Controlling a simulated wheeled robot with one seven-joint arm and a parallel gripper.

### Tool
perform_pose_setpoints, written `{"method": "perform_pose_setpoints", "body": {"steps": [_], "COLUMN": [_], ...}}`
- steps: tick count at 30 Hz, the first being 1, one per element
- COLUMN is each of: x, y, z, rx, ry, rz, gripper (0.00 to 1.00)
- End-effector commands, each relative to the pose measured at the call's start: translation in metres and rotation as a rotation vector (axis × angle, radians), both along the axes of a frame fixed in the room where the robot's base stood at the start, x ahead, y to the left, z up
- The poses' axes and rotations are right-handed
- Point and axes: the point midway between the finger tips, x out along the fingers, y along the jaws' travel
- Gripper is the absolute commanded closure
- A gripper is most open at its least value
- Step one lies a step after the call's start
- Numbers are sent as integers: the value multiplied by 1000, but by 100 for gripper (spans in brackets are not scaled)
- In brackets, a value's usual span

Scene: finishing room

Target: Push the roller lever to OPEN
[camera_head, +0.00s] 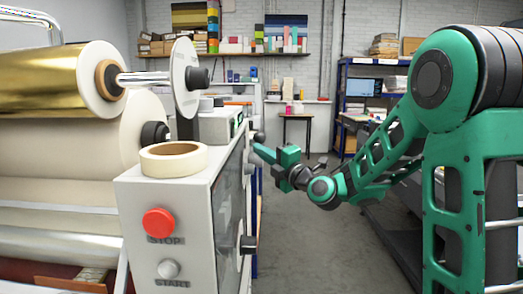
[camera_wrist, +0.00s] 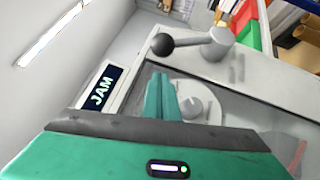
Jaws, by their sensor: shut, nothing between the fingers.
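The roller lever (camera_wrist: 190,42) shows in the wrist view at the top, with a black ball knob on a short grey arm and a round grey hub at its right end. It stands out from the machine's grey side panel. My gripper (camera_wrist: 162,82) has its green fingers together and empty; in the picture they lie just below the ball knob, with a gap between. A small display reading JAM (camera_wrist: 100,88) is left of the fingers. In the head view my gripper (camera_head: 257,150) is beside the machine's right side. I cannot read an OPEN mark.
The grey machine cabinet (camera_head: 150,215) carries a red STOP button (camera_head: 159,222), a START button (camera_head: 169,269) and a tape roll (camera_head: 173,158) on top. A gold foil roll (camera_head: 40,80) is at left. A dark knob (camera_head: 249,244) sticks out at the right side. The floor (camera_head: 310,235) there is clear.

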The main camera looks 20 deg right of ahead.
Motion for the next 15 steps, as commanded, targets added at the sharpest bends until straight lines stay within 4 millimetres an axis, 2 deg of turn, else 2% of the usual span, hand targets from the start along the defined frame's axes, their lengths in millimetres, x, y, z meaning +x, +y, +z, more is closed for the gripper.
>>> {"method": "perform_pose_setpoints", "body": {"steps": [6, 15], "x": [21, 27], "y": [-12, -15], "z": [5, 6], "rx": [-1, -1], "ry": [1, 2], "rz": [-4, -4], "gripper": [100, 100]}}
